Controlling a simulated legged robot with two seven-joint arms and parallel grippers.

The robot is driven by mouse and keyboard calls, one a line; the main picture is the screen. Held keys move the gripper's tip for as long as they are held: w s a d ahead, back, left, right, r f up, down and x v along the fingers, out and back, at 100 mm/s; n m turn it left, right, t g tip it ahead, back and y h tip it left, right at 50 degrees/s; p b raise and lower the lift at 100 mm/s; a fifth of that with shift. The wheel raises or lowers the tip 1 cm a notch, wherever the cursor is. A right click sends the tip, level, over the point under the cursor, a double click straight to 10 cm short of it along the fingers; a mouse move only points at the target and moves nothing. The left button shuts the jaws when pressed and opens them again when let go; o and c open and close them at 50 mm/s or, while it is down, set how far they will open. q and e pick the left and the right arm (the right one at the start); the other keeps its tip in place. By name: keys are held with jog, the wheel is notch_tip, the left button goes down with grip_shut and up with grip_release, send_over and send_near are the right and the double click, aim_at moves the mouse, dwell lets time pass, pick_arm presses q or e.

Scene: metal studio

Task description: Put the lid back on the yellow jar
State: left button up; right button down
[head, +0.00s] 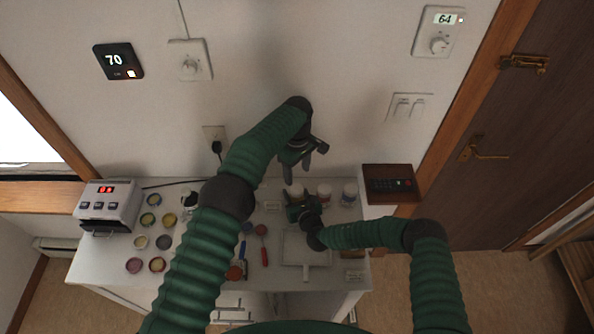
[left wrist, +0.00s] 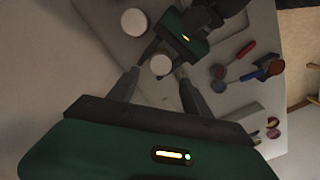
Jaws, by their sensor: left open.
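Several small jars with pale round tops stand in a row at the back of the white counter (head: 215,284): a left jar (head: 294,191), a middle jar (head: 324,190) and a right jar (head: 350,189). I cannot tell which is yellow, or make out a loose lid. My left gripper (head: 306,165) is open and empty above and behind the left jar. In the left wrist view, a pale round top (left wrist: 160,65) shows between its fingers, and another (left wrist: 134,22) beyond.
A white square tray (head: 291,250) lies in front of my right gripper. Red and blue utensils (head: 262,245) lie left of it. Several small colour pots (head: 163,242) and a grey device (head: 108,205) fill the counter's left. The wall is close behind.

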aim_at(297, 188)
pick_arm(q)
notch_tip(297, 188, down, 8)
jog(key=shift+f, duration=0.1)
dwell(0.6)
